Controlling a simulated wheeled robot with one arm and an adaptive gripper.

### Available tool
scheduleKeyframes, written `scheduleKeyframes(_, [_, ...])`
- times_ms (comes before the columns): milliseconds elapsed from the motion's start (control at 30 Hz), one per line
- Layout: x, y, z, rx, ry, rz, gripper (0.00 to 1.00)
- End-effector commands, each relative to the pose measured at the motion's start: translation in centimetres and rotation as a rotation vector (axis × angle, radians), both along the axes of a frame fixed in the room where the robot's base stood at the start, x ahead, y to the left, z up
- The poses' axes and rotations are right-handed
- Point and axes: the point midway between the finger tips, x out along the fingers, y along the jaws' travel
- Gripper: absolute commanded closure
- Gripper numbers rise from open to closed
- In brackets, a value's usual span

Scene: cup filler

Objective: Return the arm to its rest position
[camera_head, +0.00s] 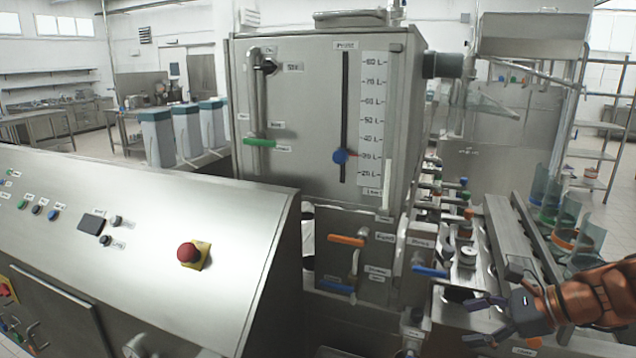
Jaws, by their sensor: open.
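My gripper (492,318) is at the lower right of the head view, with dark fingers spread apart and nothing between them. My orange arm (592,296) comes in from the right edge. The gripper is in front of the filler's metal conveyor section (497,235), close to the valve with the blue handle (430,271). I cannot tell whether a finger touches anything there.
The steel tank (305,110) with a level scale stands at the centre. A control panel with a red emergency button (188,252) fills the left. Valves with an orange handle (347,240) and a green handle (259,142) stick out. Clear guards (567,215) stand at right.

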Motion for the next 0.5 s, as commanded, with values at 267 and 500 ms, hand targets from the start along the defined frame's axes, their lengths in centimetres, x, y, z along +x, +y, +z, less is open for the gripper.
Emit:
scheduleKeyframes(267, [-7.0, 10.5, -2.0, -0.284, -0.047, 0.503, 0.32])
scheduleKeyframes(500, [-14.5, 14.6, -3.9, -0.503, -0.113, 0.941, 0.32])
